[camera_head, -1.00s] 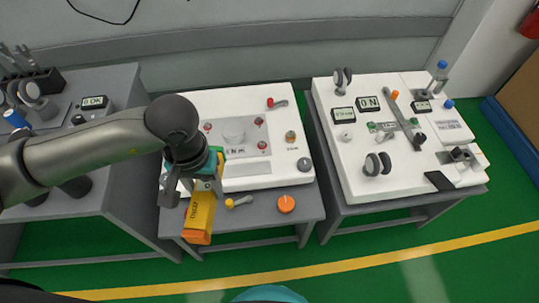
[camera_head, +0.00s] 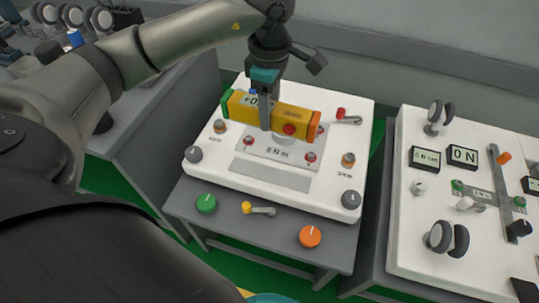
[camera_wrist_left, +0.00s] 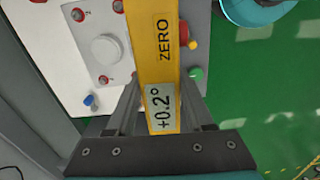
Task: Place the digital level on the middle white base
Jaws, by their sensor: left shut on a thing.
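The digital level (camera_head: 299,117) is a yellow bar with a green end on the left and an orange end on the right. My left gripper (camera_head: 265,124) is shut on it and holds it over the white base (camera_head: 352,138) on the middle table. The level runs roughly across the picture. In the left wrist view the level (camera_wrist_left: 157,75) shows the word ZERO and a display reading +0.2°, between the gripper fingers (camera_wrist_left: 160,115). I cannot tell whether the level touches the base. It hides part of the round pad (camera_wrist_left: 105,48) on the base. My right gripper is not in view.
Knobs and red screws stand on the base around its plate (camera_head: 270,174). A green knob (camera_head: 206,203), a yellow-ended lever (camera_head: 262,210) and an orange knob (camera_head: 310,236) sit on the grey ledge. Another white base (camera_head: 405,255) with gauges stands to the right.

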